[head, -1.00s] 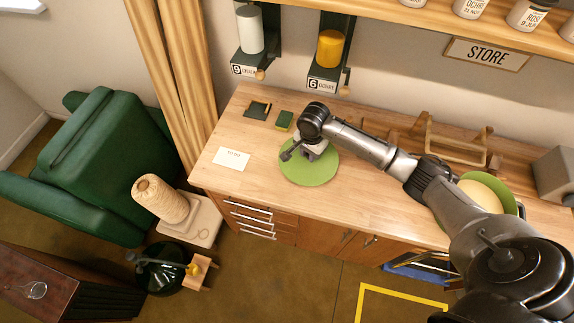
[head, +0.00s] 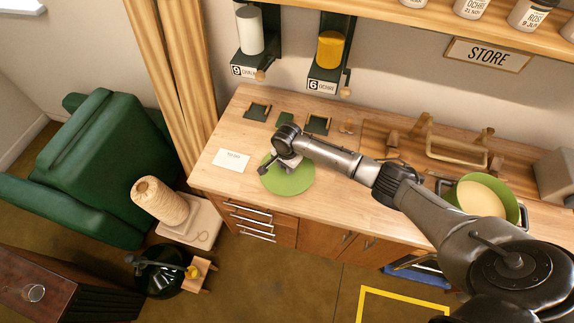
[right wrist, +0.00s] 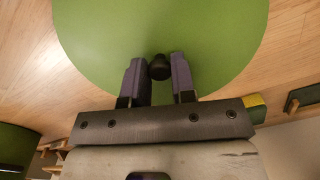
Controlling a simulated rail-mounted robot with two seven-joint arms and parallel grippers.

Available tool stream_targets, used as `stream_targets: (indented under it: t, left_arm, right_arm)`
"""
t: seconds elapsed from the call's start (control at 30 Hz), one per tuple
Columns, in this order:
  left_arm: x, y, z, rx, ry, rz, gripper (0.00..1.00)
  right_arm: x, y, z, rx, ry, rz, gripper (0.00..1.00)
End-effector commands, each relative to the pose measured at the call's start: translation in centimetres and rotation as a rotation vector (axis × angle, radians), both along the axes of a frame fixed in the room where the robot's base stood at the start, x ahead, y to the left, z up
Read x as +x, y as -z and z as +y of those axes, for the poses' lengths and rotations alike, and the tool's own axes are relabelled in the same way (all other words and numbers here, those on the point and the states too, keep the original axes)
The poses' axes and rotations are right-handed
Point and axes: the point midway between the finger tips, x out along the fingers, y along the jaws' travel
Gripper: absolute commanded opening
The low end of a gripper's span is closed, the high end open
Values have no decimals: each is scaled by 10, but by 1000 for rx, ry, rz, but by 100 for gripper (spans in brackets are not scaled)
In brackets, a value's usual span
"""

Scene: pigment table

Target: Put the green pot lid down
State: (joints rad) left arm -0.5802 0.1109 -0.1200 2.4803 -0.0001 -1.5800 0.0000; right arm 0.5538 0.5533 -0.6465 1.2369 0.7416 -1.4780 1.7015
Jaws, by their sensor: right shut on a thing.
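The green pot lid (head: 295,184) is a flat round disc over the left part of the wooden counter, near its front edge. My right gripper (head: 280,164) is above it, reaching in from the right. In the right wrist view the two fingers (right wrist: 159,78) are shut on the lid's dark knob (right wrist: 159,67), and the green disc (right wrist: 160,30) spreads level beyond them. I cannot tell whether the lid touches the counter or hangs just above it. The green pot (head: 519,210), with pale yellow contents, stands uncovered at the right. My left gripper is not in view.
A white card (head: 231,161) lies left of the lid on the counter (head: 330,212). Small dark square trays (head: 318,124) and a wooden rack (head: 458,151) stand toward the wall. Counter right of the lid, below my arm, is clear. A green armchair (head: 92,165) is at the left.

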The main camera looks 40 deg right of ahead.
Motion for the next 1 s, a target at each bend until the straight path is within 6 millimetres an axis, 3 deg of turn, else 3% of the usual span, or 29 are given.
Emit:
stream_targets:
  t: [0.37,0.4,0.63,1.0]
  left_arm:
    - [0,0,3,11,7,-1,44]
    - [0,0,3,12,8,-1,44]
    - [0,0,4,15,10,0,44]
    - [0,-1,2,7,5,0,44]
  right_arm:
    - [0,2,0,1,0,-1,0]
    - [0,3,0,0,0,-1,26]
    - [0,2,0,0,0,-1,48]
    - [1,-5,0,0,-1,-2,50]
